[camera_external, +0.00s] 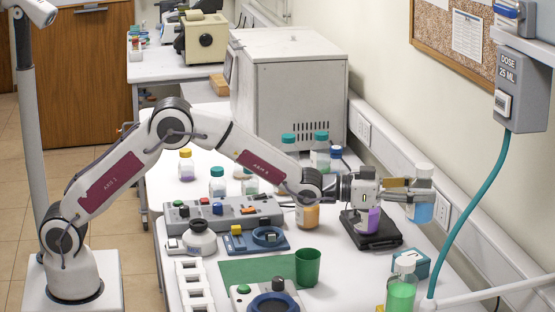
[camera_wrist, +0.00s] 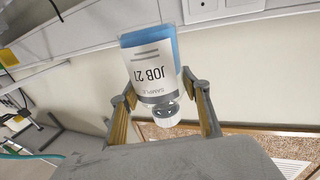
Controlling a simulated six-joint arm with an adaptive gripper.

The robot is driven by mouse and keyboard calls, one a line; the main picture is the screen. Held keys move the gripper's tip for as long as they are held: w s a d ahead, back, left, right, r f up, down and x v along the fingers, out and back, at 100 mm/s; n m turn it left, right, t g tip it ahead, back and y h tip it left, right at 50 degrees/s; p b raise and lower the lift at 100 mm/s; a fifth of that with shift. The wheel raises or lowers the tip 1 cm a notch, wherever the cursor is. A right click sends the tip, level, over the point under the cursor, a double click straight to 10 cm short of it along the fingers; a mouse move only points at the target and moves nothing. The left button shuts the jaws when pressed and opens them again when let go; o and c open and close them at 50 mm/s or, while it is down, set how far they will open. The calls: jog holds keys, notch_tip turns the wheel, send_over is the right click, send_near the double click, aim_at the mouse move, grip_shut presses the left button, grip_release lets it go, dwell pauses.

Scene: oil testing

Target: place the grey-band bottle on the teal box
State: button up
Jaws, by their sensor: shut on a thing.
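The grey-band bottle (camera_external: 423,208) has a white cap, a grey band at its neck and blue liquid. My gripper (camera_external: 407,190) is shut on it near the neck and holds it upright in the air, at the right of the bench by the wall. The teal box (camera_external: 417,263) stands on the bench below and slightly left of the bottle, partly hidden by a green-liquid bottle (camera_external: 402,290).
A black scale (camera_external: 380,238) with a purple-liquid bottle (camera_external: 368,219) stands left of the held bottle. A green cup (camera_external: 307,267), an orange-liquid bottle (camera_external: 307,216) and several capped bottles stand further left. A teal hose (camera_external: 470,215) hangs from the wall dispenser at the right.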

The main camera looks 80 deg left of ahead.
jog(key=shift+w+a+f+n+t+y, duration=0.1)
jog(key=shift+w+a+f+n+y, duration=0.1)
jog(key=shift+a+n+y, duration=0.25)
jog(key=shift+w+a+f+n+t+y, duration=0.1)
jog(key=shift+a+f+n+y, duration=0.2)
jog(key=shift+a, duration=0.35)
jog(key=shift+w+a+f+n+t+y, duration=0.1)
jog(key=shift+a+n+y, duration=0.05)
jog(key=shift+a+y, duration=0.35)
send_over(412, 256)
jog(key=shift+f, duration=3.15)
jog(key=shift+f, duration=1.9)
jog(key=shift+f, duration=0.15)
jog(key=o, duration=1.5)
jog(key=shift+f, duration=0.1)
